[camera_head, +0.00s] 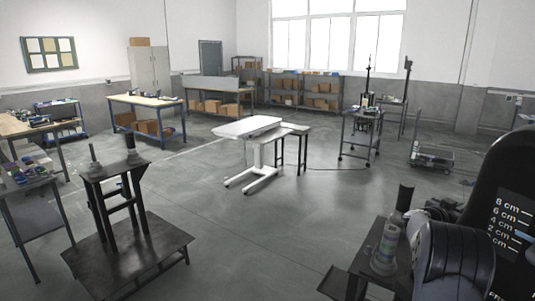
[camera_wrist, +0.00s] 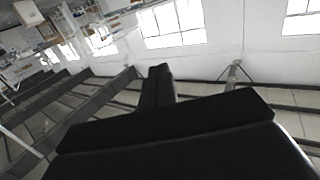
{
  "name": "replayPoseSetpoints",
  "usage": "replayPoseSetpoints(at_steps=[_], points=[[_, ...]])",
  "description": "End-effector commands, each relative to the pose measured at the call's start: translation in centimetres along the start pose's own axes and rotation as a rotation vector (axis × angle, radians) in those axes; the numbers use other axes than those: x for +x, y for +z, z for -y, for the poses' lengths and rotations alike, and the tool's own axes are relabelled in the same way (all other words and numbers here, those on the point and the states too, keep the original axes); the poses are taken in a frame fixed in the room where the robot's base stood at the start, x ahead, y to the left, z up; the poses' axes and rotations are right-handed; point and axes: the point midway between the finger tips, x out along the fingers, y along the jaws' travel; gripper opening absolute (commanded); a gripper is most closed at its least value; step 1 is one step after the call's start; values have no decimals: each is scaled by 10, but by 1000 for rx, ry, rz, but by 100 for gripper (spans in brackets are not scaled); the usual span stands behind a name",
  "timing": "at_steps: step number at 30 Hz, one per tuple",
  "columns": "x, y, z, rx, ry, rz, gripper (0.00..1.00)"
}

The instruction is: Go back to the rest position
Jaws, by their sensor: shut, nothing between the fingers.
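My gripper (camera_wrist: 159,84) shows in the wrist view as dark finger parts rising from a broad black body at the bottom. It is shut and nothing shows in its grip. The wrist view is tilted and looks past the fingers to beams, a pale wall and bright windows. In the head view my dark arm fills the lower right, with a scale marked in cm on it. The gripper cannot be made out there.
A black stand (camera_head: 140,250) is at lower left beside a grey table (camera_head: 35,190). A dark surface with a pale stacked piece (camera_head: 385,249) is close to my arm. A white lift table (camera_head: 247,127) stands mid-room. Grey floor (camera_head: 250,225) between them is clear.

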Motion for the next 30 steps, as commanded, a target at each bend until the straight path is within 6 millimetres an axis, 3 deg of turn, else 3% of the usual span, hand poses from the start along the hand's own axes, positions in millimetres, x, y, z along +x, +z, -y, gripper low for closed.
replayPoseSetpoints(at_steps=[17,30], points=[[-105,3,1,0,-4,-2,0],[-22,-2,0,-2,2,-1,0]])
